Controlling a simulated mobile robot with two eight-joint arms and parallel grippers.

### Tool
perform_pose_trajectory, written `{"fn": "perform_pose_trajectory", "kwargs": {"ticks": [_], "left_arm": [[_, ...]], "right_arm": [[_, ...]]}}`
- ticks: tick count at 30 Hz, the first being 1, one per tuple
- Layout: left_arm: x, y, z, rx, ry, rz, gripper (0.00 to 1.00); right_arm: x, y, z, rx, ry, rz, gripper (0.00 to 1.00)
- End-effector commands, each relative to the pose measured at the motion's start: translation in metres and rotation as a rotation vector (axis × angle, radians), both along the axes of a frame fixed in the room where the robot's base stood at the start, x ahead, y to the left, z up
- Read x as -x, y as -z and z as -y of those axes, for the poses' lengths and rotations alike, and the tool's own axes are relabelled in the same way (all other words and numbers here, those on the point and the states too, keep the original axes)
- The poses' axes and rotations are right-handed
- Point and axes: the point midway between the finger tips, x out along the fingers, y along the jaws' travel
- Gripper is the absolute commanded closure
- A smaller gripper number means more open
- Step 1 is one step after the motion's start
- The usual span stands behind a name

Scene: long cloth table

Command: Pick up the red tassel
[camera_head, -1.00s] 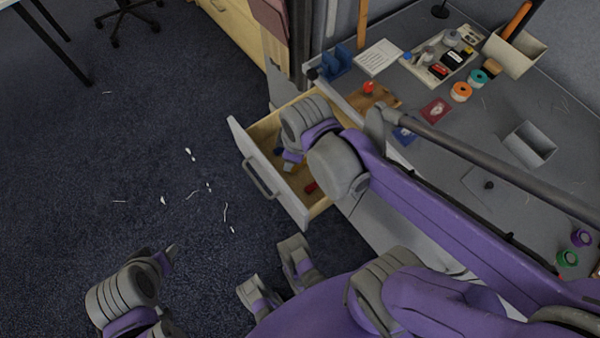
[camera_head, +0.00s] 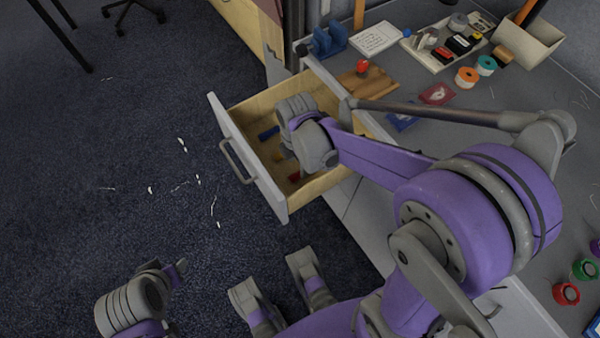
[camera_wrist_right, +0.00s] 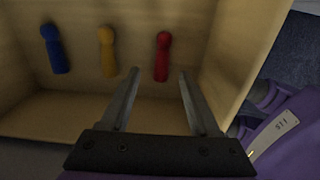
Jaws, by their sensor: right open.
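The red tassel (camera_wrist_right: 162,58) lies in the open drawer (camera_head: 247,160). It also shows small in the head view (camera_head: 295,177). Beside it in the drawer are a yellow tassel (camera_wrist_right: 107,52) and a blue tassel (camera_wrist_right: 54,50). My right gripper (camera_wrist_right: 158,72) is open over the drawer. In the wrist view its fingertips appear on either side of the red tassel's lower end, with no contact visible. In the head view my right wrist hides the fingers. My left gripper (camera_head: 165,272) shows only partly at lower left, and its jaws cannot be made out.
The drawer's wooden walls stand close around my right gripper. The grey desk top right of the drawer holds a brown board with a red knob (camera_head: 362,67), a notepad (camera_head: 376,38), a tray (camera_head: 438,58) and tape rolls (camera_head: 467,77). White scraps lie on the dark carpet.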

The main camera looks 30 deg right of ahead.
Motion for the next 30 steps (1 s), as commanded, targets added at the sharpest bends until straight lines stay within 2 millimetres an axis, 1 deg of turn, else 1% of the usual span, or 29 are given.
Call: {"fn": "perform_pose_trajectory", "kwargs": {"ticks": [1, 6, 9, 12, 18, 20, 21, 23, 24, 28, 29, 30], "left_arm": [[0.000, 0.005, 0.000, 0.000, 0.000, -0.002, 0.50], [-0.001, 0.018, 0.000, 0.000, 0.000, -0.006, 0.50], [-0.002, 0.022, 0.000, 0.000, 0.000, -0.008, 0.50], [-0.002, 0.023, 0.000, 0.000, 0.000, -0.008, 0.50], [-0.002, 0.022, 0.000, 0.000, 0.000, -0.008, 0.50], [-0.002, 0.022, 0.000, 0.000, 0.000, -0.008, 0.50], [-0.002, 0.022, 0.000, 0.000, 0.000, -0.008, 0.50], [-0.002, 0.022, 0.000, 0.000, 0.000, -0.008, 0.50], [-0.002, 0.022, 0.000, 0.000, 0.000, -0.008, 0.50], [-0.002, 0.022, 0.000, 0.000, 0.000, -0.008, 0.50], [-0.002, 0.022, 0.000, 0.000, 0.000, -0.008, 0.50], [-0.002, 0.022, 0.000, 0.000, 0.000, -0.008, 0.50]], "right_arm": [[0.000, 0.008, 0.001, 0.000, 0.001, 0.000, 0.38], [0.002, 0.035, 0.004, 0.000, 0.001, -0.001, 0.38], [0.002, 0.045, 0.004, 0.000, 0.001, 0.000, 0.38], [0.002, 0.049, 0.004, 0.000, 0.001, 0.000, 0.38], [0.002, 0.048, 0.004, 0.000, 0.001, 0.000, 0.38], [0.002, 0.048, 0.004, 0.000, 0.001, 0.000, 0.48], [0.002, 0.048, 0.004, 0.000, 0.001, 0.000, 0.55], [0.002, 0.048, 0.004, 0.000, 0.001, 0.000, 0.66], [0.002, 0.048, 0.004, 0.000, 0.001, 0.000, 0.73], [0.002, 0.048, 0.004, 0.000, 0.001, 0.000, 0.97], [0.002, 0.048, 0.004, 0.000, 0.001, 0.000, 1.00], [0.002, 0.048, 0.004, 0.000, 0.001, 0.000, 1.00]]}}
